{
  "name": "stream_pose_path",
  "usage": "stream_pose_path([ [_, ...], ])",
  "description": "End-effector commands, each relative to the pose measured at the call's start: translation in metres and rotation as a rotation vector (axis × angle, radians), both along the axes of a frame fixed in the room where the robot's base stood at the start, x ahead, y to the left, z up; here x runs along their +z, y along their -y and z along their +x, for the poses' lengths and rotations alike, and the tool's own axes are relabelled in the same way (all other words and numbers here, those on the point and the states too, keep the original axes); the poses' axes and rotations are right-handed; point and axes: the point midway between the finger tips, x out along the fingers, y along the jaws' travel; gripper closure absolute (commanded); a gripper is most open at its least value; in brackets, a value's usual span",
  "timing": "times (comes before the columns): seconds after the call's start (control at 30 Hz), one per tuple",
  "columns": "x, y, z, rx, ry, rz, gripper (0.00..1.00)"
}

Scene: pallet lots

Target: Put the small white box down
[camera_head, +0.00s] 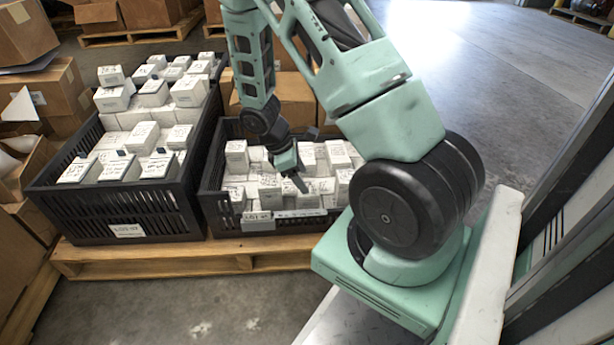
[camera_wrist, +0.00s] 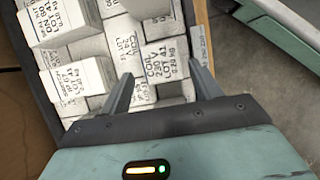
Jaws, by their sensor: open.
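My gripper (camera_head: 294,170) is low over the right-hand black crate (camera_head: 212,205), among the small white boxes in it. In the wrist view my gripper (camera_wrist: 160,88) is open, with its two fingers apart. A small white box (camera_wrist: 165,62) with printed text, including "LOT 41", shows between and just beyond the fingertips. It sits among other white boxes in the crate. I cannot tell whether either finger touches it. In the head view my gripper partly hides the boxes beneath it.
A taller-filled black crate (camera_head: 120,218) of white boxes stands to the left on the same wooden pallet (camera_head: 150,262). Brown cartons (camera_head: 45,90) crowd the far left. Cartons (camera_head: 292,95) also stand behind the right crate. Open concrete floor (camera_head: 500,90) lies at upper right.

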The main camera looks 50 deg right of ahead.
Motion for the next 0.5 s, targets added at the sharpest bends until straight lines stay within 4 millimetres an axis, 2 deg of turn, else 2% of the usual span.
stream_pose_path([
  [0.03,0.017,-0.003,0.004,0.001,0.002,0.001,0.37],
  [0.2,0.040,-0.011,0.012,0.002,0.001,0.001,0.37],
  [0.5,0.057,-0.016,0.019,0.000,0.000,0.000,0.37],
])
